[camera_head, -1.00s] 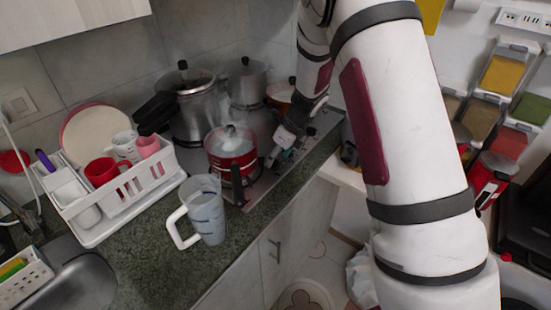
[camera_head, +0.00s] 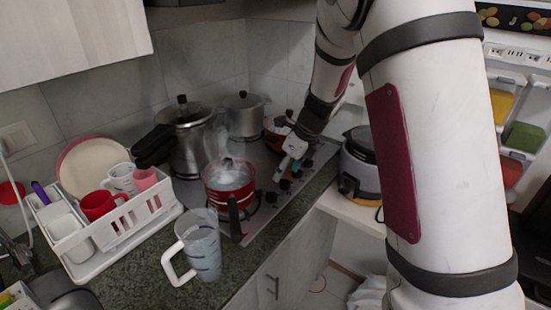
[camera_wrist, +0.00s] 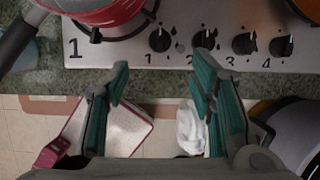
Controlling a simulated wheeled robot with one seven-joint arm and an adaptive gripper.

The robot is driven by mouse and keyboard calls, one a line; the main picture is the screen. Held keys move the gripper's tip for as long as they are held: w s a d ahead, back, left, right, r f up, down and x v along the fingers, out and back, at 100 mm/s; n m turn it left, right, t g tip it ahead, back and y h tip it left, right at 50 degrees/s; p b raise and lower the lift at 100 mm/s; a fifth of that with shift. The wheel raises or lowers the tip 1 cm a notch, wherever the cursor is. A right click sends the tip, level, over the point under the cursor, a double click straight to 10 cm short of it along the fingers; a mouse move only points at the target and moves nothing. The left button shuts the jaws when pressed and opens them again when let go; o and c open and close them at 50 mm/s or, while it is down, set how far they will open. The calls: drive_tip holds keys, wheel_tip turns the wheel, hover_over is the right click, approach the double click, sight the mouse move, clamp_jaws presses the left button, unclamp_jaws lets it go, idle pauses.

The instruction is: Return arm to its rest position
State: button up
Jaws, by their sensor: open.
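My gripper (camera_head: 284,170) hangs over the front edge of the stove, right of the red pot, with nothing visible in it. In the wrist view its two teal fingers (camera_wrist: 160,75) are spread apart and empty, just in front of the stove knobs. Whether a finger touches the stove cannot be told. My white arm fills the right part of the head view and hides what is behind it.
A red pot (camera_head: 229,178) steams on the stove (camera_head: 262,195); its handle points forward. Larger pots (camera_head: 190,145) stand behind. A rice cooker (camera_head: 360,165) stands right of the stove. A measuring jug (camera_head: 203,250) and dish rack (camera_head: 95,262) occupy the counter. Spice dispensers (camera_head: 524,136) hang at right.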

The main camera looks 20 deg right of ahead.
drive_tip(key=s+a+r+n, duration=0.2)
drive_tip(key=s+r+n, duration=0.5)
drive_tip(key=s+r, duration=0.1)
drive_tip(key=s+a+r+n, duration=0.3)
drive_tip(key=s+r+n, duration=0.4)
drive_tip(key=n, duration=0.1)
drive_tip(key=s+d+r+n+t+h, duration=0.1)
drive_tip(key=s+d+r+n+h, duration=0.1)
drive_tip(key=s+n, duration=1.1)
drive_tip(key=shift+s+d+r+n+t+h, duration=0.15)
drive_tip(key=shift+s+r+n+t+h, duration=0.4)
drive_tip(key=shift+s, duration=1.05)
drive_tip(key=shift+r+m+y, duration=0.15)
drive_tip(key=shift+m+y, duration=0.1)
